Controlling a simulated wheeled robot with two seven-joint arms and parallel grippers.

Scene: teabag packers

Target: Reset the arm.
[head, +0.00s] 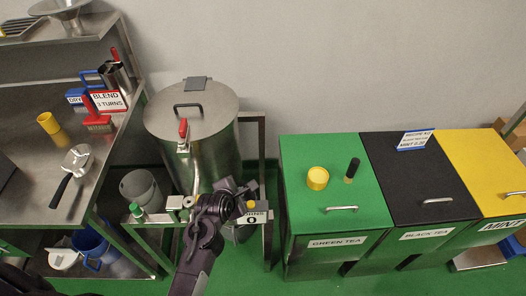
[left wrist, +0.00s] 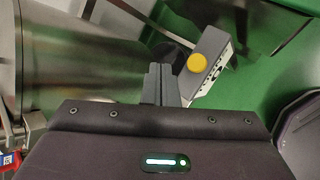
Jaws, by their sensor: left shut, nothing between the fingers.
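My left arm comes up from the bottom of the head view, and its gripper (head: 243,192) is in front of the large steel drum. In the left wrist view the gripper's fingers (left wrist: 163,80) are closed together with nothing between them. A turn counter (head: 258,219) reading 0 is right beside the gripper, and its yellow button (head: 250,205) shows. In the left wrist view the counter's grey box (left wrist: 212,62) with the yellow button (left wrist: 198,62) is just past the fingertips; I cannot tell whether they touch. My right gripper is not in view.
The lidded steel drum (head: 213,117) stands behind the arm. A steel bench (head: 28,195) with a scoop (head: 77,160) is at left. Green (head: 325,171), black (head: 405,175) and yellow (head: 482,165) tea bins stand at right.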

